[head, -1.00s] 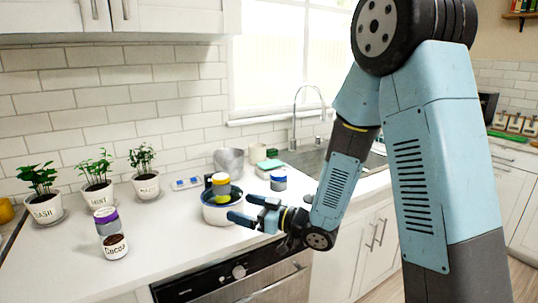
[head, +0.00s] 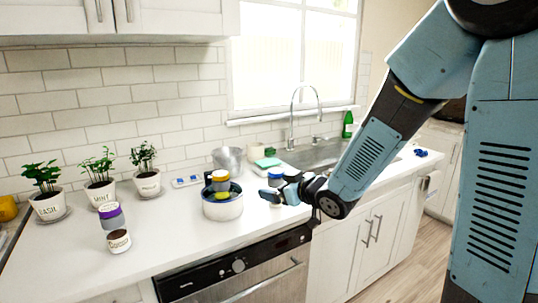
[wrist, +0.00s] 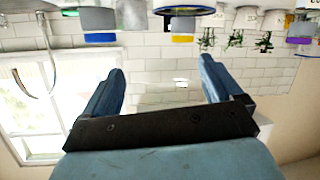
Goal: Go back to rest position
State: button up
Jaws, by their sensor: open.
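My gripper (head: 268,189) is open in the head view, just right of a white pot (head: 222,211) on the counter. Nothing shows between its fingers. In the wrist view, which looks upside down, the two blue fingers of my gripper (wrist: 161,72) are spread apart with only tiled wall behind. A jar with a yellow band (head: 220,182) stands in the pot. A grey and blue jar (head: 275,175) is right behind the gripper, partly hidden.
A purple-lidded jar (head: 111,215) and a cocoa jar (head: 118,241) stand at left on the counter (head: 165,235). Potted herbs (head: 147,183) line the wall. A metal bucket (head: 228,160) stands behind the pot. The sink (head: 318,155) is at right.

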jog(key=s+d+r+m+h, duration=0.3)
jog(key=s+d+r+h, duration=0.1)
jog(key=d, duration=0.4)
jog(key=s+d+r+m+h, duration=0.3)
jog(key=d+h, duration=0.2)
jog(key=d, duration=0.4)
jog(key=s+d+r+m+g, duration=0.1)
jog(key=s+d+m+g, duration=0.1)
jog(key=s, duration=0.7)
jog(key=s+d+r+m+g, duration=0.1)
jog(key=s+m+g, duration=0.1)
jog(key=s, duration=0.7)
jog(key=shift+s+d+g, duration=0.35)
jog(key=shift+s+g, duration=0.05)
jog(key=shift+g, duration=0.4)
